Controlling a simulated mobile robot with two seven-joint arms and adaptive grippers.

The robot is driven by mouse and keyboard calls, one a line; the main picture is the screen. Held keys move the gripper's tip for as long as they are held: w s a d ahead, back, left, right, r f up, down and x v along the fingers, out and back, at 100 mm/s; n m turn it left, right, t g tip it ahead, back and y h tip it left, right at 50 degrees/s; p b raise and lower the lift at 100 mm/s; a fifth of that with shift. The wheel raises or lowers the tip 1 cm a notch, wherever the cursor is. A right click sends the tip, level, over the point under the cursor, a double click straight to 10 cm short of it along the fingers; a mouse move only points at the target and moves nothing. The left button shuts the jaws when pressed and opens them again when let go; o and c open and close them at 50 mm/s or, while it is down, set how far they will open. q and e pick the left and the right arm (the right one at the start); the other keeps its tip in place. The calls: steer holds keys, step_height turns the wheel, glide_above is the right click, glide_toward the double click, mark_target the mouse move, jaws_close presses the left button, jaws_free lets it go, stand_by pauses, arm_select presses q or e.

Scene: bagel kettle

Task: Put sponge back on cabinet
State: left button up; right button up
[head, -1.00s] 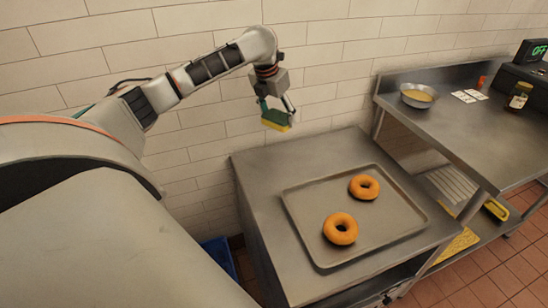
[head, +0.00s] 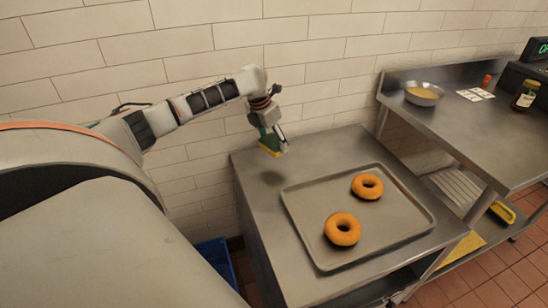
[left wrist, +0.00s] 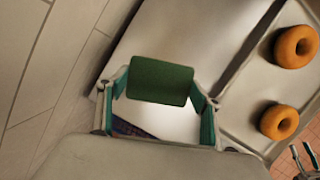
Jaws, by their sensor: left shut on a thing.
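A green and yellow sponge (head: 269,146) is held in my left gripper (head: 273,140). In the left wrist view the green face of the sponge (left wrist: 160,81) sits between the two fingers of my left gripper (left wrist: 160,95). The gripper points down above the back left part of the steel cabinet top (head: 262,185). A dark shadow lies on the top below the sponge, which appears a little above the surface. My right gripper does not show clearly in the head view; a fingerlike part shows at the lower right edge of the left wrist view.
A metal tray (head: 312,250) with two orange bagels (head: 342,229) lies on the cabinet top, right of the sponge. The top's left strip is clear. A tiled wall stands behind. A counter at right holds a bowl (head: 423,94) and a jar (head: 525,95).

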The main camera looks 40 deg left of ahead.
arm_select(q)
steer(key=shift+f, duration=0.7)
step_height(320, 180, down, 5)
steer(key=shift+b, duration=0.55)
steer(key=shift+f, duration=0.2)
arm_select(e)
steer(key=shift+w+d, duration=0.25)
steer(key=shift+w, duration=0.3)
arm_select(q)
steer(key=o, duration=1.2)
steer(key=shift+f, duration=0.1)
steer(key=shift+c, duration=0.2)
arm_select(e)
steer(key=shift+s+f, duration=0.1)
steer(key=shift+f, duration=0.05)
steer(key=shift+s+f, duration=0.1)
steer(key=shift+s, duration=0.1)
